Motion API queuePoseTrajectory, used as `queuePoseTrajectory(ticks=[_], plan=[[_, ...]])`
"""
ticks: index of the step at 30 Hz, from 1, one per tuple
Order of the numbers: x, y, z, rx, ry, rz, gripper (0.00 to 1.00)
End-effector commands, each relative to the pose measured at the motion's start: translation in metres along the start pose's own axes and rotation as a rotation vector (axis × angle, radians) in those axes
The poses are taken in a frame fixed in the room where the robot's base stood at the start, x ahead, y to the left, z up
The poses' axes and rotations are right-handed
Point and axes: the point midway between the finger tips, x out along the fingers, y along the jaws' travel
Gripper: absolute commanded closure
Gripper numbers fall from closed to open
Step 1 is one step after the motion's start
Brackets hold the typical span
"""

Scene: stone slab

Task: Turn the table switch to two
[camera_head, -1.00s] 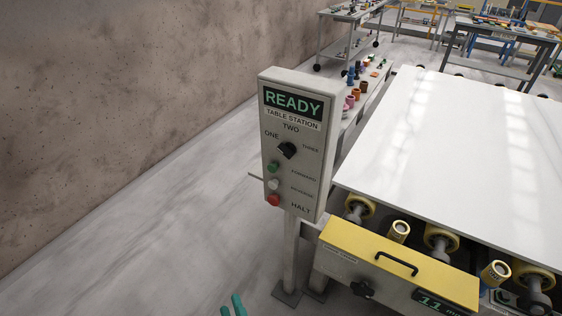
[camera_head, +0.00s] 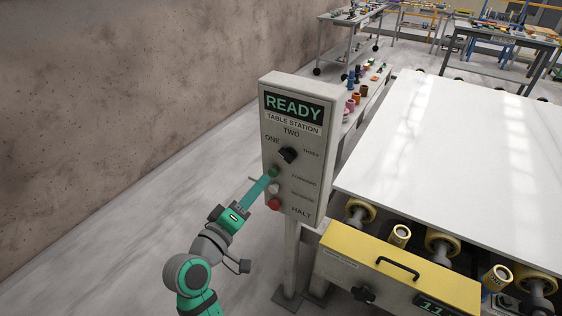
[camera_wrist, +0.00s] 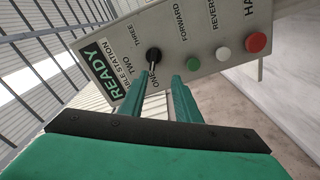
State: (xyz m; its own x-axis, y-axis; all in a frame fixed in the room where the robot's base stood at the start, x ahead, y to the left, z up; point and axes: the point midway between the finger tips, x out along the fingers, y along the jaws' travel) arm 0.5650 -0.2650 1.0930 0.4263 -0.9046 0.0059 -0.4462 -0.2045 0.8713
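The table switch is a black rotary knob (camera_head: 287,154) on a grey upright control panel (camera_head: 318,175), with ONE, TWO and THREE printed around it. The knob also shows in the wrist view (camera_wrist: 153,54), with a pale mark that appears to point toward ONE. My gripper (camera_head: 273,172) has two long teal fingers close to the panel, just below and left of the knob. In the wrist view my gripper (camera_wrist: 164,80) has its fingers apart with an empty gap, the tips near the knob. Contact cannot be told.
Below the knob are a green button (camera_wrist: 193,64), a white button (camera_wrist: 223,53) and a red HALT button (camera_wrist: 256,43). The panel's screen (camera_head: 294,106) reads READY. A large pale slab (camera_head: 450,160) on rollers stands at right. Open floor (camera_head: 130,240) lies at left.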

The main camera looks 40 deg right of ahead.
Motion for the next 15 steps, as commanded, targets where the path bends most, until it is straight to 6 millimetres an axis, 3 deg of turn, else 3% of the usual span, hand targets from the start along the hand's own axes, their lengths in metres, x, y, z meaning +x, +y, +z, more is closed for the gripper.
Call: queuePoseTrajectory(ticks=[3,8,15], plan=[[0.004,0.012,-0.002,0.010,-0.036,0.015,0.70],[0.013,0.015,-0.001,0.011,-0.050,0.020,0.70],[0.051,0.016,0.001,0.011,-0.049,0.020,0.70]])
